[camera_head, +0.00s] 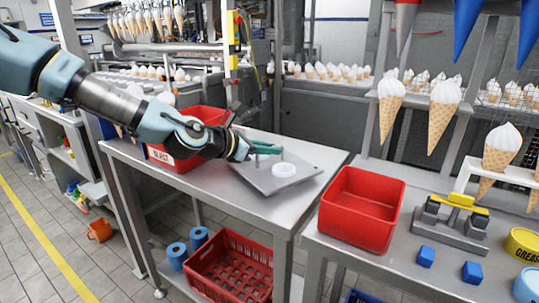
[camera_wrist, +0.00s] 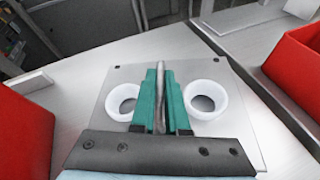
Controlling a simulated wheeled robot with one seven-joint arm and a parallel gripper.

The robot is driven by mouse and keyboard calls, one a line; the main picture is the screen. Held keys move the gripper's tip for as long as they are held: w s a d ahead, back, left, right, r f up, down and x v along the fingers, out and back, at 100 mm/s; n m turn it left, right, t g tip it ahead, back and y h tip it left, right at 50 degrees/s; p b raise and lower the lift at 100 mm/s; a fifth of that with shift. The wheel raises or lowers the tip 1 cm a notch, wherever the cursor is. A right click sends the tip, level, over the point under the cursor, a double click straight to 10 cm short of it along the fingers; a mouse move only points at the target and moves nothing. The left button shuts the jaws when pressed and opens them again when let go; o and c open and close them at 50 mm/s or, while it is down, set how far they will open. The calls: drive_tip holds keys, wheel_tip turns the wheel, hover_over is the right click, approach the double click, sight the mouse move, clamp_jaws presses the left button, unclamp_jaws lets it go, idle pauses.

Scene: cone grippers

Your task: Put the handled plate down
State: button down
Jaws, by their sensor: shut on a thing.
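The handled plate (camera_head: 262,180) is a thin grey metal square over the grey table, at the end of my arm. It also shows in the wrist view (camera_wrist: 205,70), with two white rings, a left ring (camera_wrist: 122,103) and a right ring (camera_wrist: 207,99). My gripper (camera_head: 279,149) has teal fingers, shut on the plate's upright metal handle (camera_wrist: 159,110), which stands between the rings. The plate looks roughly level and very close to the tabletop; I cannot tell whether it touches. In the head view my fingers hide the far ring.
The table (camera_head: 222,190) has free room in front of the plate. A red bin (camera_head: 205,114) stands behind my wrist. Another red bin (camera_head: 361,208) stands on the neighbouring table at right, across a gap, beside a yellow-topped device (camera_head: 455,222). Ice cream cones hang above.

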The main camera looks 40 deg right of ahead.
drive_tip(key=shift+f, duration=0.75)
drive_tip(key=c, duration=0.9)
unclamp_jaws()
drive_tip(key=shift+f, duration=0.1)
drive_tip(key=v, duration=0.6)
drive_tip(key=p+v, duration=0.1)
drive_tip(key=v, duration=0.3)
drive_tip(key=shift+d+r, duration=0.2)
drive_tip(key=shift+r, duration=0.1)
drive_tip(key=a+p, duration=0.1)
drive_tip(key=p, duration=0.1)
drive_tip(key=shift+w+r+p, duration=0.1)
drive_tip(key=shift+r+p, duration=0.1)
drive_tip(key=shift+p, duration=0.15)
drive_tip(key=shift+a+p, duration=0.55)
drive_tip(key=shift+p, duration=0.35)
drive_tip(key=shift+a, duration=0.1)
